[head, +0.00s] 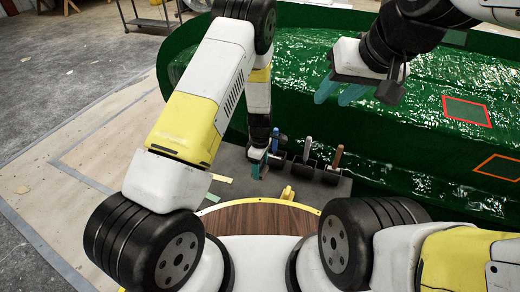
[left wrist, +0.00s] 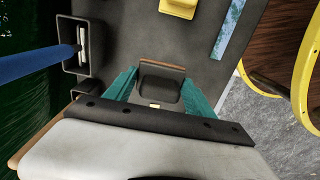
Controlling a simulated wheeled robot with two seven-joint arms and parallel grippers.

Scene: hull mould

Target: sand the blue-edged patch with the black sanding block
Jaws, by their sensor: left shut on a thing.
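My left gripper (head: 262,168) is low over the dark bench top beside the tool holders. In the left wrist view its teal fingers are shut on a black block (left wrist: 160,92) with a brown edge, which looks like the sanding block. I cannot tell whether the block touches the surface below. My right gripper (head: 340,93) hangs over the green hull mould (head: 300,60), its teal fingers apart and nothing seen between them. I cannot make out a blue-edged patch; a partly covered patch (head: 453,37) at the top has an unclear edge colour.
A red-edged patch (head: 466,111) and an orange-edged patch (head: 500,167) lie on the mould at the right. Blue (head: 275,140), grey (head: 307,145) and brown (head: 338,155) handles stand in holders close to my left gripper. A yellow piece (head: 288,193) sits nearby.

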